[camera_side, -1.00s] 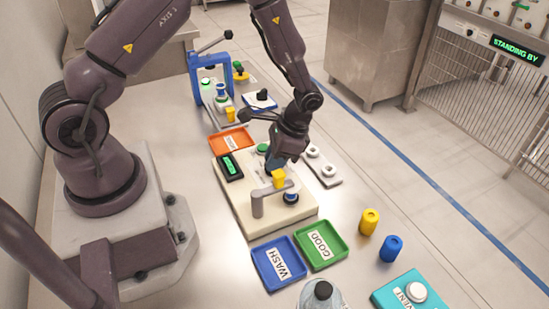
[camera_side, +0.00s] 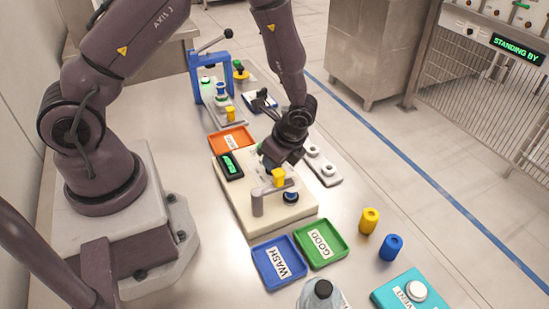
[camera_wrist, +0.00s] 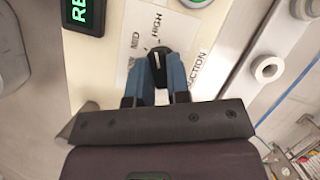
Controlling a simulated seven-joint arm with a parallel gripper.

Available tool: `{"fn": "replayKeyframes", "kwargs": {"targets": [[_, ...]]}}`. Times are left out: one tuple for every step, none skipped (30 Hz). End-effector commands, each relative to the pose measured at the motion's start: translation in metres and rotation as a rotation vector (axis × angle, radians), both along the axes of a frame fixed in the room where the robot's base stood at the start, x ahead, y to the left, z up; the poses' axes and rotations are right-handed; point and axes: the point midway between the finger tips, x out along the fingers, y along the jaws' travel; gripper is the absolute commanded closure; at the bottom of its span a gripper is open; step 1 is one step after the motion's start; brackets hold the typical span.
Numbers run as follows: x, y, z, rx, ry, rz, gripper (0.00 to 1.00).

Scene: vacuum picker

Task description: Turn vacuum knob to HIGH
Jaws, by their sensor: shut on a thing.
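The black vacuum knob (camera_wrist: 159,62) sits on a white label plate (camera_wrist: 137,22) on the cream machine (camera_side: 240,212). Words on the plate in the wrist view include MID, HIGH and SUCTION. My gripper (camera_wrist: 161,78) has its blue fingers on either side of the knob, shut on it. A short white mark shows on the knob's face, on the side toward the MID and HIGH lettering; its exact setting is hard to tell. In the side view my gripper (camera_side: 268,166) is low over the machine, and the hand hides the knob.
A small display with green text (camera_side: 230,166) is at the machine's left edge. A grey post with a yellow block (camera_side: 278,178) stands close in front of my gripper. Orange (camera_side: 231,140), blue (camera_side: 279,262) and green (camera_side: 321,245) trays lie around the machine. A pale strip with white knobs (camera_side: 322,165) lies right.

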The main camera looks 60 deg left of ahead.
Motion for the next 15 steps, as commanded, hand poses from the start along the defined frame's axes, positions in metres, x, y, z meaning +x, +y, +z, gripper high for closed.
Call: {"fn": "replayKeyframes", "kwargs": {"targets": [[-0.0034, 0.0015, -0.0029, 0.0, 0.009, -0.015, 1.0], [-0.0033, 0.0014, -0.0029, 0.0, 0.009, -0.024, 1.0], [-0.0032, 0.0014, -0.0029, 0.0, 0.009, -0.035, 1.0], [-0.0031, 0.0015, -0.0029, 0.001, 0.008, -0.041, 1.0], [-0.0031, 0.0015, -0.0029, 0.0, 0.008, -0.047, 1.0], [-0.0031, 0.0016, -0.0029, 0.001, 0.008, -0.053, 1.0], [-0.0032, 0.0017, -0.0029, 0.001, 0.008, -0.057, 1.0], [-0.0032, 0.0018, -0.0029, 0.001, 0.008, -0.06, 1.0], [-0.0031, 0.002, -0.0028, 0.001, 0.008, -0.063, 1.0], [-0.0032, 0.002, -0.0028, 0.001, 0.009, -0.065, 1.0], [-0.0031, 0.0021, -0.0028, 0.002, 0.008, -0.066, 1.0], [-0.0031, 0.0022, -0.0028, 0.001, 0.009, -0.067, 1.0], [-0.0031, 0.0022, -0.0028, 0.001, 0.009, -0.067, 1.0], [-0.0031, 0.0023, -0.0028, 0.002, 0.008, -0.068, 1.0], [-0.003, 0.0024, -0.0028, 0.002, 0.008, -0.068, 1.0]]}}
